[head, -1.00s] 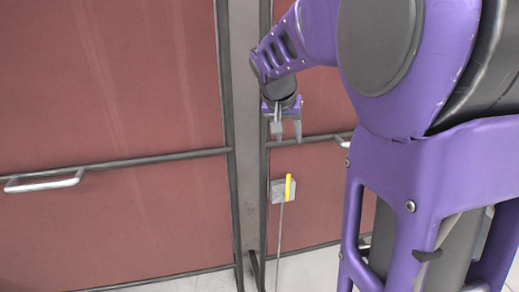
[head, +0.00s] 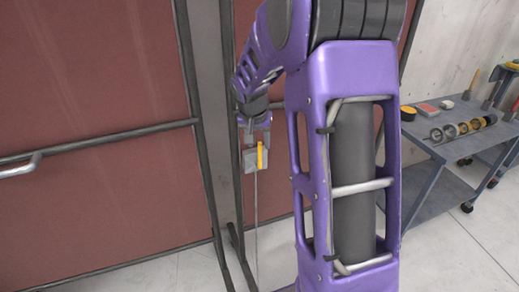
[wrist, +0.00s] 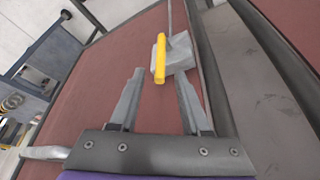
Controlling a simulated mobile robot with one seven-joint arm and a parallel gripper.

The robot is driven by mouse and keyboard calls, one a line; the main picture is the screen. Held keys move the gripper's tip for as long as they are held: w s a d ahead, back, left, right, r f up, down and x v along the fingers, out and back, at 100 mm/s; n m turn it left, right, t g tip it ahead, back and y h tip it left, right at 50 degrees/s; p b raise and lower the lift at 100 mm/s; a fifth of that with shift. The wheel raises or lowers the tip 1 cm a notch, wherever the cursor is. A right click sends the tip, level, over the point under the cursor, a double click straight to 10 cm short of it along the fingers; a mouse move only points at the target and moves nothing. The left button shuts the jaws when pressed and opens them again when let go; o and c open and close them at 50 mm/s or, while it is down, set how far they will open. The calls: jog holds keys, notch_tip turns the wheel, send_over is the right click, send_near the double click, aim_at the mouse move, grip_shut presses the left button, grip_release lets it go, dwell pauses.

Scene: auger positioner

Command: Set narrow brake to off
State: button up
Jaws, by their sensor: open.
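The brake shows as a yellow lever (head: 260,155) on a small grey block (head: 251,161), with a thin rod or cable (head: 256,215) running down to the floor. It is beside a dark upright frame post, in front of the red panel. The lever stands near upright in the head view. In the wrist view the yellow lever (wrist: 160,58) and grey block (wrist: 181,53) lie just beyond the fingertips, roughly centred. My gripper (wrist: 160,76) is open and empty, its fingers apart and pointing at the lever. In the head view my gripper (head: 256,138) is just above the block.
Red panels (head: 90,90) with dark frames fill the left and middle. A handle bar (head: 20,166) crosses the left panel. A grey cart (head: 440,150) with rings and small items stands at the right. Bare floor (head: 450,240) lies below it.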

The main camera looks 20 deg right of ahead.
jog(key=shift+x, duration=1.8)
grip_shut()
